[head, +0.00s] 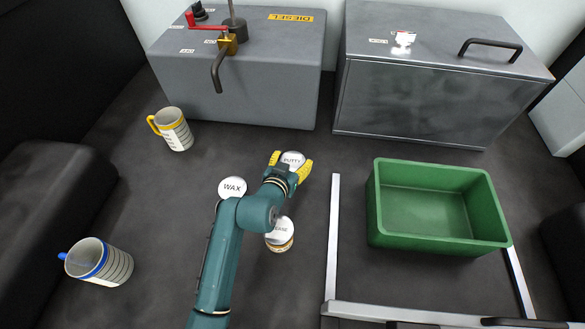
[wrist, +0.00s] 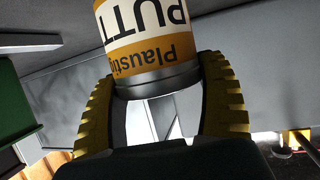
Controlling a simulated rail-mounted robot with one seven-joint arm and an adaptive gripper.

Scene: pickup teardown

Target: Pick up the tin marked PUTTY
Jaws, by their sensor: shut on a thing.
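The tin marked PUTTY (head: 292,160) has a white lid with its name on it in the head view. In the wrist view the PUTTY tin (wrist: 150,35) shows an orange and white label and a bare metal band at its end. My gripper (head: 290,167) has yellow ribbed fingers, one on each side of the tin. It is shut on the tin, and the fingers also show in the wrist view (wrist: 163,100). Whether the tin touches the floor cannot be told.
A WAX tin (head: 232,187) and another tin (head: 281,236), partly hidden by my arm, stand nearby. A yellow-handled jug (head: 172,129) and a blue-handled jug (head: 99,262) are at left. A grey DIESEL tank (head: 250,85) and metal box (head: 430,100) stand behind. A green crate (head: 440,246) is at right.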

